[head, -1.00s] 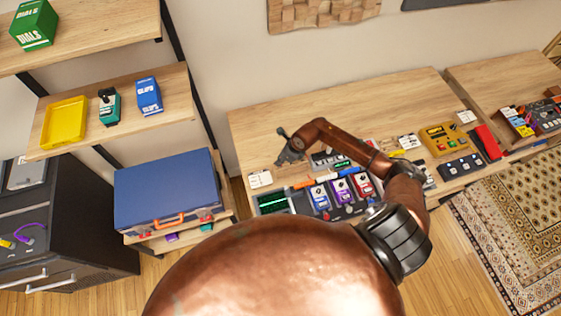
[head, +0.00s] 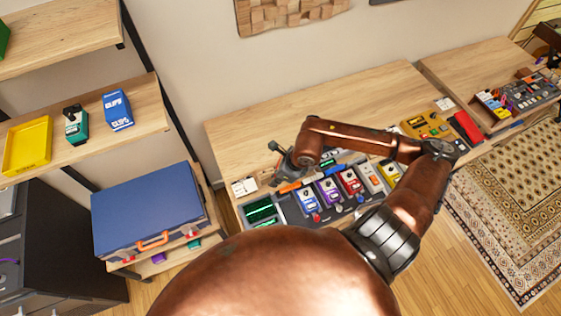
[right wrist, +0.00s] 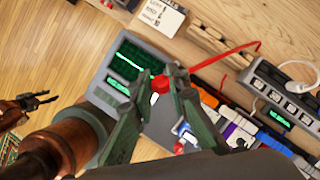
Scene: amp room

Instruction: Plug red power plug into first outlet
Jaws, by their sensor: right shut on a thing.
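My right gripper (right wrist: 160,90) is shut on the red power plug (right wrist: 160,83), held between its fingertips in the right wrist view. A red cable (right wrist: 228,55) shows beyond the fingers. The power strip (right wrist: 283,90) lies to the right, apart from the plug, with a row of outlets and a white plug (right wrist: 299,71) in one. In the head view my right gripper (head: 281,162) is over the left part of the desk, and the plug cannot be made out. The strip (head: 332,157) is partly hidden by my arm. My left gripper (right wrist: 42,98) appears open and empty.
A grey device with a green screen (right wrist: 128,62) lies below the right gripper. Several pedals (head: 330,192) stand in a row along the desk (head: 290,108). A label card (head: 244,186) lies at the desk's left end. A blue case (head: 150,210) is left of the desk.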

